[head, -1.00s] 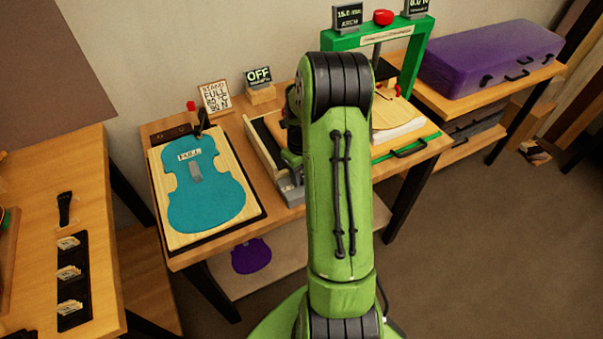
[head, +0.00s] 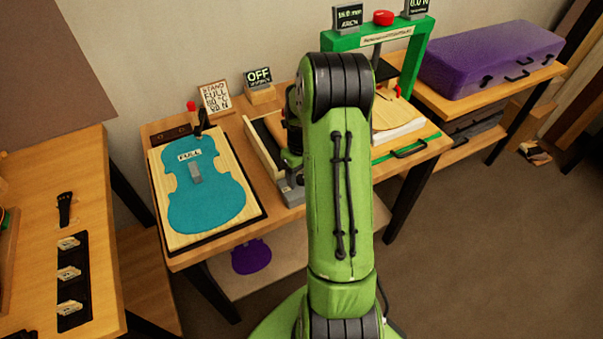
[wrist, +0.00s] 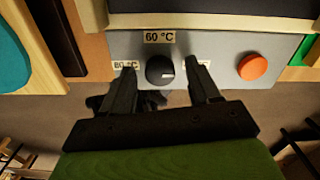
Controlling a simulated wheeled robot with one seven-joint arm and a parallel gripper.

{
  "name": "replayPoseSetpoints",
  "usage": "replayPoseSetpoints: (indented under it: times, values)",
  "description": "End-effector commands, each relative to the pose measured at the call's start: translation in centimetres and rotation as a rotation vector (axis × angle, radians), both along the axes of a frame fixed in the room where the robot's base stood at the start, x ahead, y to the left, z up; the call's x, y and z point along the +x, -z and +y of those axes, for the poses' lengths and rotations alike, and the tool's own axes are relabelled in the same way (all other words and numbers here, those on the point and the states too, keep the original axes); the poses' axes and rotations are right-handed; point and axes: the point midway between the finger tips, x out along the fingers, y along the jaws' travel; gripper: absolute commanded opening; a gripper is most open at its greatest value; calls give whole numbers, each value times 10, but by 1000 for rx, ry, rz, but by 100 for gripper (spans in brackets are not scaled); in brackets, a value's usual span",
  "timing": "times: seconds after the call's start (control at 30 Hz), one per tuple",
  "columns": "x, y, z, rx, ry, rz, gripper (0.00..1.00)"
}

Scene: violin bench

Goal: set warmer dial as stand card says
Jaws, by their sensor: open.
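The warmer dial (wrist: 153,72) is a round black knob on a grey panel (wrist: 212,46). Its white mark points to the right. A "60 °C" label (wrist: 159,37) is above it, an "80 °C" label (wrist: 125,65) is to its left, and a right label (wrist: 204,64) is mostly covered by a finger. My gripper (wrist: 161,68) is open, with one finger on each side of the dial; I cannot tell if they touch it. In the head view the stand card (head: 215,97) reads "STAND FULL", what looks like 80 °C, and 90 N. The small display (head: 258,76) reads "OFF".
An orange button (wrist: 252,67) sits right of the dial on the panel. A teal violin-shaped template (head: 205,195) lies on a board at the bench's left. A green press frame (head: 417,50) stands on the right. A purple case (head: 490,55) is further right.

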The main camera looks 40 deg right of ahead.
Motion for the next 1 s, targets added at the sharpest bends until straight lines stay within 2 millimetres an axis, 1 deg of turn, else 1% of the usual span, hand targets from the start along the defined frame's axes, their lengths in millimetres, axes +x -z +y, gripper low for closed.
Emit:
replayPoseSetpoints:
  times: [0.13,0.17,0.23,0.27,0.5,0.6,0.7,0.83,1.0]
  values:
    - [0,-4,0,0,0,0,61]
    - [0,-7,0,-1,0,-1,61]
    - [1,-21,0,-2,0,-3,61]
    - [1,-28,0,-2,0,-3,61]
    - [1,-98,-1,-4,0,-5,61]
    - [0,-124,0,-2,0,-4,61]
    - [0,-143,0,-1,-1,-2,61]
    - [0,-156,0,0,-1,-1,61]
    - [0,-158,0,0,0,0,61]
